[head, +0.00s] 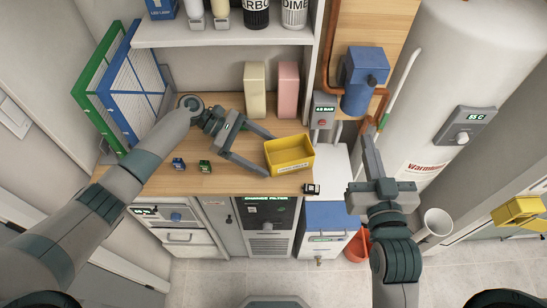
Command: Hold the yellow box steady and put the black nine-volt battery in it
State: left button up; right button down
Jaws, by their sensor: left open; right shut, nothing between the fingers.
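The yellow box (293,167) stands open-topped on the wooden counter, near its right end. My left gripper (270,155) is open at the box's left end, one fingertip near the back corner and one near the front corner. I cannot tell whether the fingers touch it. A small black block with a pale marking, which looks like the black nine-volt battery (311,189), lies at the counter's front right edge, just in front of the box. My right gripper (369,132) is shut and empty, to the right of the box and battery, in front of the water tank.
A small blue block (178,163) and a small green block (204,167) sit on the counter (235,183) at left. Cream (255,90) and pink (288,90) cartons stand behind the box. A blue pump (364,75) with copper pipes and the white tank (455,60) bound the right.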

pick_arm(q)
jog(key=shift+x, duration=0.85)
jog(key=c, duration=0.5)
dwell(0.3)
